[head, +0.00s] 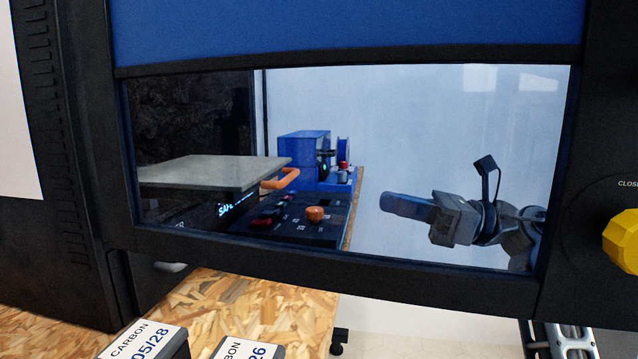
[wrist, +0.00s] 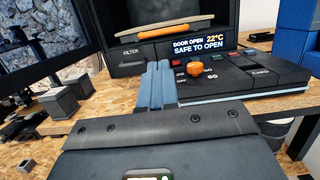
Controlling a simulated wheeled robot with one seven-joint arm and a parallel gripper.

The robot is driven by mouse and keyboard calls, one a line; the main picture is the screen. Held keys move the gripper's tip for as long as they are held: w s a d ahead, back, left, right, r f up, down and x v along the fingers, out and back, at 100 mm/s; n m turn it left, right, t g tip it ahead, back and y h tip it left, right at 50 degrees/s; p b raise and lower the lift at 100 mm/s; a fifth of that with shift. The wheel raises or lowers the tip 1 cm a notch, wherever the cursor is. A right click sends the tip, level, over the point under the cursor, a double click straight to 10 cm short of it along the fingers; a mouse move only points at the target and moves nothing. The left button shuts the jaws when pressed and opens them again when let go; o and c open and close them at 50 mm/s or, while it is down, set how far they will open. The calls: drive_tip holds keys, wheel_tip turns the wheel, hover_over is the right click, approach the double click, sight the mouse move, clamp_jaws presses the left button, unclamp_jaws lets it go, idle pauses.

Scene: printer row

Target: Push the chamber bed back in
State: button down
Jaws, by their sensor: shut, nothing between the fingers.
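The chamber bed (head: 215,171) is a flat grey plate with an orange handle (head: 283,179) on its front edge. In the head view I see it through the window of a dark door, and it juts out over the control panel. In the wrist view the bed's pale edge and orange handle (wrist: 165,32) show at the top, above the display reading "DOOR OPEN 22°C SAFE TO OPEN". My gripper (head: 385,201) is right of the handle, apart from it, pointing left. Its fingers (wrist: 159,72) are together and empty, short of the printer front. The bed's rear is hidden.
The control panel (head: 270,225) with an orange knob (head: 315,214) sits below the handle. The door frame (head: 330,265) with a yellow knob (head: 622,240) fills the head view's foreground. A blue machine (head: 303,158) stands behind. Labelled carbon blocks (head: 150,343) lie on the chipboard bench (head: 265,305).

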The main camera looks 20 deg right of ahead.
drive_tip(key=p+x, duration=0.2)
drive_tip(key=x, duration=1.1)
drive_tip(key=shift+w+a+r, duration=0.1)
drive_tip(key=shift+w+a, duration=0.15)
drive_tip(key=shift+w, duration=0.05)
drive_tip(key=f+x, duration=0.1)
drive_tip(key=x, duration=0.8)
drive_tip(key=f+b+x, duration=0.1)
drive_tip(key=x, duration=0.3)
drive_tip(key=shift+w+a+f, duration=0.3)
drive_tip(key=shift+w+a, duration=0.1)
drive_tip(key=shift+a, duration=0.05)
drive_tip(key=shift+d, duration=0.1)
